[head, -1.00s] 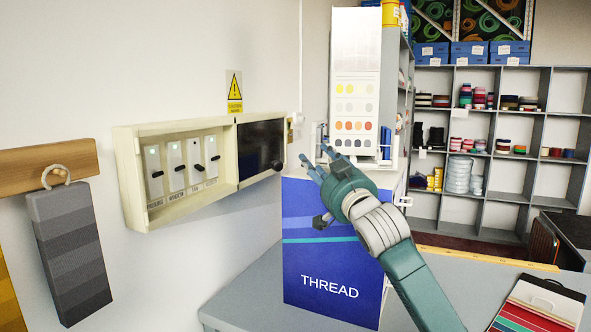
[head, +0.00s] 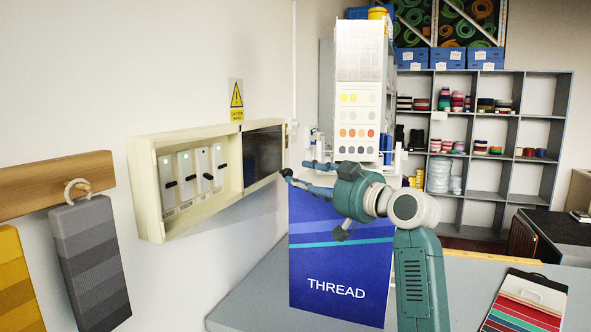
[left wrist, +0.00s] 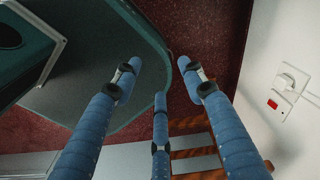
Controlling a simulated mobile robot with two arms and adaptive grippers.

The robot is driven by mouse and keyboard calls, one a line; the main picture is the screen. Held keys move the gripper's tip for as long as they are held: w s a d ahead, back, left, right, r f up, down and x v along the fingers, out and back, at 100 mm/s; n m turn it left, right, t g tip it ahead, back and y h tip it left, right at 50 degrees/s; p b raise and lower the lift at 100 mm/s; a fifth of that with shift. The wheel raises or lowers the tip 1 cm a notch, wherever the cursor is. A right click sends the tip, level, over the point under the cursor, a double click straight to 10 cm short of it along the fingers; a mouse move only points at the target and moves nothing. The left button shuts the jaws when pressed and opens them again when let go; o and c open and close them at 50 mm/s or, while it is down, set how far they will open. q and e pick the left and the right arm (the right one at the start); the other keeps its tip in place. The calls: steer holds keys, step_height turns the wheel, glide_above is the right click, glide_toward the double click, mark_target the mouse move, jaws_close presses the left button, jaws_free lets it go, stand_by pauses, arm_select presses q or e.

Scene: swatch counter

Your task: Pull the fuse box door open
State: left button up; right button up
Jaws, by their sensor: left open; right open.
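The cream fuse box (head: 150,217) is fixed to the left wall. Its left part shows several switches with black levers. A dark glossy door panel (head: 263,152) covers its right part. My right gripper (head: 298,172) is open beside the panel's right edge, its blue fingers pointing left toward it. A dark knob-like spot sits at the fingertips; I cannot tell whether they touch it. My left gripper (left wrist: 160,80) shows only in the left wrist view, open and empty, above the floor.
A blue THREAD box (head: 335,265) stands on the grey counter (head: 255,290) below my right gripper. A colour-dot display (head: 357,70) stands behind it. Grey fabric samples (head: 90,265) hang at left. A wall socket (left wrist: 290,85) shows in the left wrist view.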

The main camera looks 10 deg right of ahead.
mark_target(290, 174)
steer(key=p+x, duration=0.1)
steer(key=x, duration=0.3)
steer(key=shift+s+a+r, duration=0.1)
steer(key=shift+a+r, duration=0.05)
steer(key=shift+a, duration=0.05)
steer(key=shift+w, duration=0.4)
arm_select(q)
steer(key=shift+a+r, duration=0.95)
steer(key=shift+r, duration=0.05)
arm_select(e)
steer(key=shift+c, duration=0.2)
steer(key=c, duration=0.9)
arm_select(q)
steer(key=shift+d, duration=0.3)
arm_select(e)
jaws_close()
